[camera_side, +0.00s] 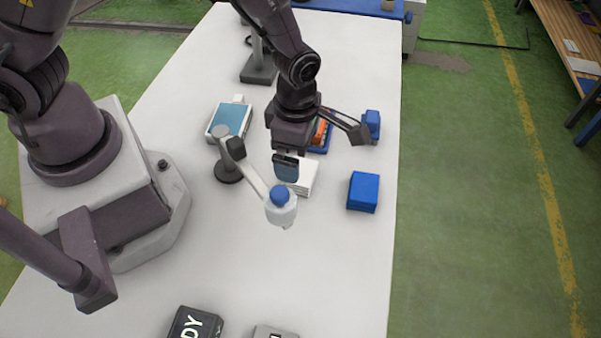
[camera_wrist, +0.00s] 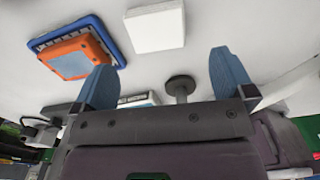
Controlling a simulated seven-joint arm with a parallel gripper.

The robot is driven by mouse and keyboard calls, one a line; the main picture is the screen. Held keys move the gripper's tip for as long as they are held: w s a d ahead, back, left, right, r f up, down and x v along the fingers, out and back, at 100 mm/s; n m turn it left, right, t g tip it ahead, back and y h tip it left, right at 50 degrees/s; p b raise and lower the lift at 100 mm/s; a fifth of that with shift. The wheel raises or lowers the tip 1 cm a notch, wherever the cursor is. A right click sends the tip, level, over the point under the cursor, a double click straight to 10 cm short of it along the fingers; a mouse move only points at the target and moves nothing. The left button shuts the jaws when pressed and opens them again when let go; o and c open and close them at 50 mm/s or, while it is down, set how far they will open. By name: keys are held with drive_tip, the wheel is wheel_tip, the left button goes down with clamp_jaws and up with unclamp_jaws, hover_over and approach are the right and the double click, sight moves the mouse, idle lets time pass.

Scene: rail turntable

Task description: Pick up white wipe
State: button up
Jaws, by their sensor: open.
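The white wipe stack (camera_side: 307,180) lies on the white table as a low, square white block. My gripper (camera_side: 286,168) hangs over its left part in the side view and hides some of it. In the wrist view, a white square (camera_wrist: 155,28) that looks like the same stack lies flat beyond the fingertips. My gripper (camera_wrist: 162,62) is open there, with two blue fingers wide apart and nothing between them. The exact height above the stack cannot be told.
A blue stack (camera_side: 363,191) lies right of the white one. An orange device in a blue tray (camera_wrist: 75,55) is close by. A white bottle with a blue cap (camera_side: 281,207) and a round-based stand (camera_side: 228,171) are nearby. The front table is mostly clear.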

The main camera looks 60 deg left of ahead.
sight(301, 172)
drive_tip(key=shift+w+d+f, duration=0.1)
drive_tip(key=shift+w+f, duration=0.05)
drive_tip(key=shift+f, duration=1.6)
drive_tip(key=shift+w+d+f, duration=0.1)
drive_tip(key=shift+f, duration=1.6)
drive_tip(key=c, duration=0.9)
